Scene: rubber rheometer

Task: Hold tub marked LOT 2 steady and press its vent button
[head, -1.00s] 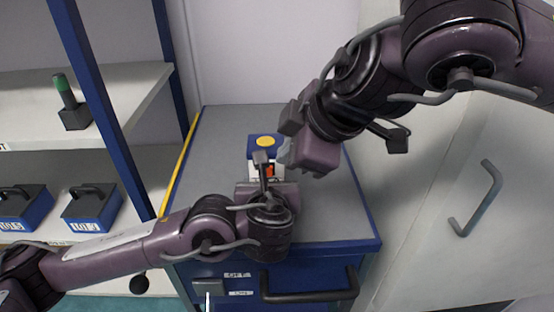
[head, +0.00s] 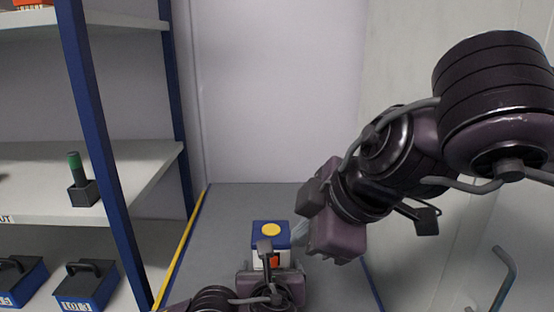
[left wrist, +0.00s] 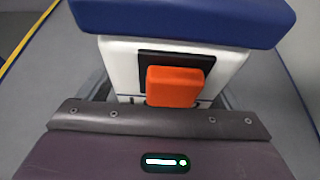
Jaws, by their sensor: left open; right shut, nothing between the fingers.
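A white tub (head: 260,261) with a blue lid and a round yellow button (head: 271,230) on top stands upright on the grey top of a cabinet. No lot marking is readable on it. In the left wrist view the tub (left wrist: 121,68) shows an orange block (left wrist: 174,87) on a black panel. My left gripper (left wrist: 165,97) is open at the tub's near side, with a grey finger partly visible on either side of it.
Shelves stand at the left behind a blue post (head: 95,150). They hold a dark block with a green-topped cylinder (head: 82,180) and dark-and-blue handled boxes (head: 85,286) with small labels. The cabinet top (head: 228,205) behind the tub is clear.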

